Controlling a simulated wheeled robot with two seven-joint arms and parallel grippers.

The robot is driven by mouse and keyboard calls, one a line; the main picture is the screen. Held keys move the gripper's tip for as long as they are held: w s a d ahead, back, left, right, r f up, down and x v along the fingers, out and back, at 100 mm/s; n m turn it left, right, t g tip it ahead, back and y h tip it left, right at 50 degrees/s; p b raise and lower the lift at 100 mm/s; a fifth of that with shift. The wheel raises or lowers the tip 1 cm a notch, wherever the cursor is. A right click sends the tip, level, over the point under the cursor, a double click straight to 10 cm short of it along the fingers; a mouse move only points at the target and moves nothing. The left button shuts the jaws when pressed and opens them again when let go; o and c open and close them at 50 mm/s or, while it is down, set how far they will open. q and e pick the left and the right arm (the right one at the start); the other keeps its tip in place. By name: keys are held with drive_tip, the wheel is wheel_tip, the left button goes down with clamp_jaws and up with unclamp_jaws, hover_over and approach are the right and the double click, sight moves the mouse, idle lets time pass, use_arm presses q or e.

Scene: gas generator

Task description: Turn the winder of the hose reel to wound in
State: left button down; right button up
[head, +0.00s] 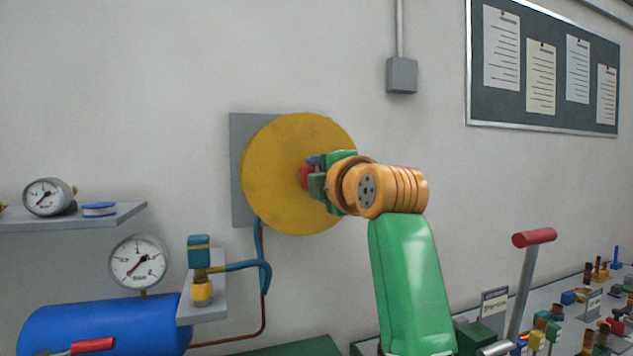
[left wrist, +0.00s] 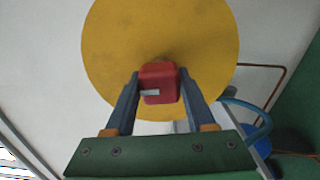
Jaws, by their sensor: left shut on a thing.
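The hose reel (head: 272,160) is a large yellow disc on a grey wall plate (head: 238,180). It also fills the upper part of the left wrist view (left wrist: 120,50). The winder (head: 305,177) is a small red block in front of the disc, right of its middle in the head view. My left gripper (head: 314,178) is at the disc's face, its two fingers on either side of the red winder (left wrist: 158,88) and shut on it. My left wrist hides the disc's right part in the head view. My right gripper is in neither view.
A shelf with a gauge (head: 47,196), a blue tank (head: 100,325) and a valve with a blue hose (head: 243,266) stand left of the reel. A red-handled lever (head: 534,238) and a bench of small fittings are at right. The wall above the reel is clear.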

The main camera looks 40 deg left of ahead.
use_arm(q)
drive_tip(key=shift+r+m, duration=0.1)
drive_tip(key=shift+m, duration=0.5)
drive_tip(key=shift+c, duration=1.2)
unclamp_jaws()
drive_tip(key=shift+d+f+b, duration=0.2)
drive_tip(key=shift+b, duration=0.2)
drive_tip(key=b+v, duration=0.3)
drive_tip(key=v, duration=0.3)
drive_tip(key=shift+s+d, duration=0.25)
